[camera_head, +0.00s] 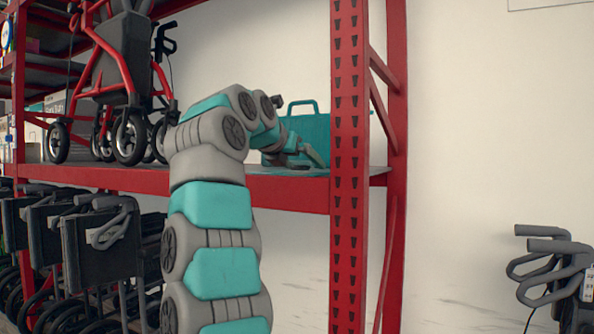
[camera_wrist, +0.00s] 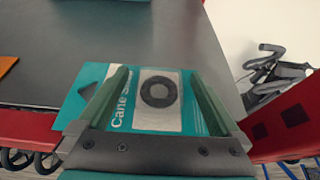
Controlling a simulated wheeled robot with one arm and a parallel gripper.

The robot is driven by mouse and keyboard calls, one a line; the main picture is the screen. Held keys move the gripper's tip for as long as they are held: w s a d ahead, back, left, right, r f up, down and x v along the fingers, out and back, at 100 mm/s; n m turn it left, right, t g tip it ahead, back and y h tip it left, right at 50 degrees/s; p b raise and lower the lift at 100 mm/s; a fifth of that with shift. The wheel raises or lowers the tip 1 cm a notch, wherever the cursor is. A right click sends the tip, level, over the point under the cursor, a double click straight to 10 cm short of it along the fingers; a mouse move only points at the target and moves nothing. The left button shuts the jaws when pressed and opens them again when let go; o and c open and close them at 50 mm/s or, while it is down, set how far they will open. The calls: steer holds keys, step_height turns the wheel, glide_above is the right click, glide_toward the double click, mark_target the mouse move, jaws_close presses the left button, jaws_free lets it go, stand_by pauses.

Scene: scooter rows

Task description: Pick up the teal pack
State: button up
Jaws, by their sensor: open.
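The teal pack (camera_wrist: 158,92) lies on the dark shelf board in the wrist view. It has white "Cane" lettering, a pale label with a black ring, and a hang tab at its left. My gripper (camera_wrist: 157,76) is open, with one finger on each side of the pack's middle. Its lower part is hidden behind the gripper's base. I cannot tell whether the fingers touch it. In the head view my gripper (camera_head: 300,156) is low over the shelf, in front of a teal case with a handle (camera_head: 308,128). I cannot clearly make out the pack there.
The red rack's upright post (camera_head: 349,180) stands close to the right of my gripper. A red-framed walker (camera_head: 115,80) stands on the same shelf to the left. Folded wheelchairs (camera_head: 95,240) are below. An orange-brown item (camera_wrist: 8,65) lies at the left in the wrist view.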

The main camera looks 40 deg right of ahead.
steer(key=shift+d, duration=0.1)
steer(key=shift+c, duration=0.2)
steer(key=c, duration=1.4)
steer(key=shift+r, duration=0.1)
